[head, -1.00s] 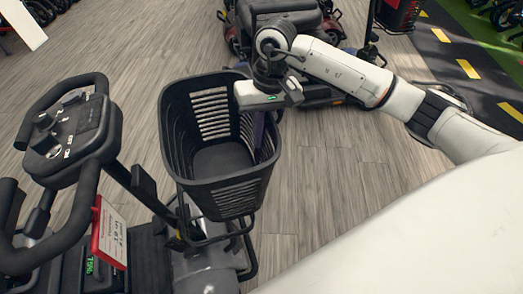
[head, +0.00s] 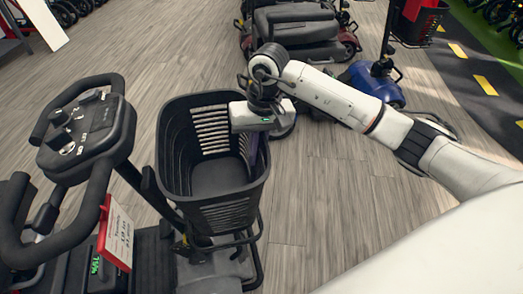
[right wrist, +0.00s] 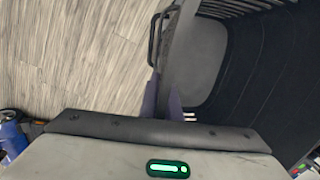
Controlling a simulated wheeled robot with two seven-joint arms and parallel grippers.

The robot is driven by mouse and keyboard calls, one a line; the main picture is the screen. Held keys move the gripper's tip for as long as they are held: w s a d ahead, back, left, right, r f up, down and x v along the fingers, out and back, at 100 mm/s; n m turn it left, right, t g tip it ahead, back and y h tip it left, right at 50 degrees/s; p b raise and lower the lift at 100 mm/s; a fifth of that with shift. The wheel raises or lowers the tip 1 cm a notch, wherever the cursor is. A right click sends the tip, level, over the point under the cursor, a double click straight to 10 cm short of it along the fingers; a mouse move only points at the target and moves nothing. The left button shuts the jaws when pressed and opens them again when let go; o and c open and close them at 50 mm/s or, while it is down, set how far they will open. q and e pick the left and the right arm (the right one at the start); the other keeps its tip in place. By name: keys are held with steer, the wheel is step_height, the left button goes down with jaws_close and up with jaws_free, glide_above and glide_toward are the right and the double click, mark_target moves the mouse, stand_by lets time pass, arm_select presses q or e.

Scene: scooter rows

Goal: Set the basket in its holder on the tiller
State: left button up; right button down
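The black basket (head: 212,178) is upright and open at the top, beside the scooter's tiller (head: 85,135). It also shows in the right wrist view (right wrist: 196,55). My right gripper (head: 253,148) is at the basket's right wall, pointing down. In the right wrist view its fingers (right wrist: 163,98) are on both sides of the wall, shut on it. The dark wire holder (head: 256,240) shows just under the basket at the tiller's front. The basket hides most of it, so I cannot tell whether the basket rests in it. My left gripper is not in view.
A red and white price tag (head: 117,235) hangs from the tiller. Other scooters (head: 300,35) stand at the back, and a blue one (head: 372,82) is behind my right arm. The wooden floor (head: 330,215) to the right of the basket is clear.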

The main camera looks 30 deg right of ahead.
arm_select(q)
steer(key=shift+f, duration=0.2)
arm_select(e)
steer(key=shift+a+f, duration=0.15)
steer(key=shift+f, duration=0.05)
steer(key=shift+f+b, duration=0.9)
steer(key=shift+b, duration=0.15)
steer(key=shift+w+a+f+b, duration=0.1)
steer(key=shift+a+f+b, duration=0.05)
steer(key=shift+f+b, duration=0.8)
steer(key=shift+f, duration=0.05)
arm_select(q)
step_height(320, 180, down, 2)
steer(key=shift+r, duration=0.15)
